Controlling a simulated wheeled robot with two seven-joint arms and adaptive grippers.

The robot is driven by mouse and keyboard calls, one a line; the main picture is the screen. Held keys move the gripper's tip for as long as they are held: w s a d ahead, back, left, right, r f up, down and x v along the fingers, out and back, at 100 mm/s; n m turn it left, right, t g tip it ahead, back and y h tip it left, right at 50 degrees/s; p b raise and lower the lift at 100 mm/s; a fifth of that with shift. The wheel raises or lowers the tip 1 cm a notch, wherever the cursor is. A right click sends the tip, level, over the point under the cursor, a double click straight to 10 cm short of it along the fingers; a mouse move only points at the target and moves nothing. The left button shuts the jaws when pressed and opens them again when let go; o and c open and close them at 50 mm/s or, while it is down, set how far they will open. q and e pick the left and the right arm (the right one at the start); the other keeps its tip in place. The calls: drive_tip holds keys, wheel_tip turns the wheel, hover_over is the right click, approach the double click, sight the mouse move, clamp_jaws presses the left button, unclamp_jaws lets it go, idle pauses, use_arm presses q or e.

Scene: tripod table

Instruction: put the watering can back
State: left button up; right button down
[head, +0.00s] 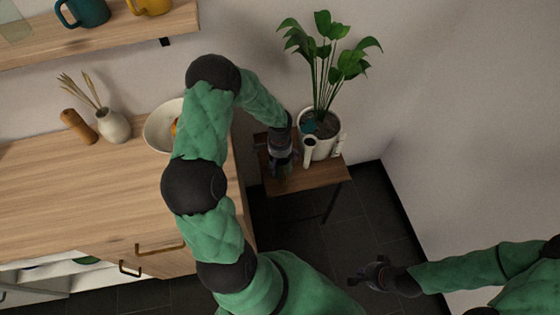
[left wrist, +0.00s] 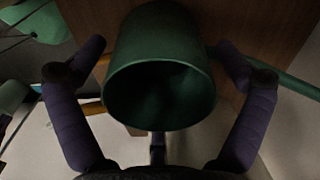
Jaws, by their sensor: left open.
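The watering can (left wrist: 160,70) is a dark green round vessel in the left wrist view. Its dark opening faces the camera, and a green spout-like tube (left wrist: 290,84) runs off to the right. My left gripper (head: 281,170) is over the small wooden table (head: 318,174) in the head view. In the left wrist view its fingers are spread on either side of the can, with gaps. In the head view the can is mostly hidden by my left gripper; a teal patch (head: 308,127) by the plant may be part of it. My right gripper (head: 366,276) hangs over the dark floor, away from the table.
A leafy plant in a white pot (head: 325,146) stands on the small table, close right of my left gripper. Left is a wooden counter (head: 80,200) with a vase (head: 113,126) and a white bowl (head: 158,128). A shelf (head: 110,37) with mugs is above. Walls are behind and right.

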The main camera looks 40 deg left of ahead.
use_arm(q)
wheel_tip(320, 180, up, 10)
drive_tip(key=p, duration=0.3)
drive_tip(key=shift+r, duration=0.15)
idle(1.0)
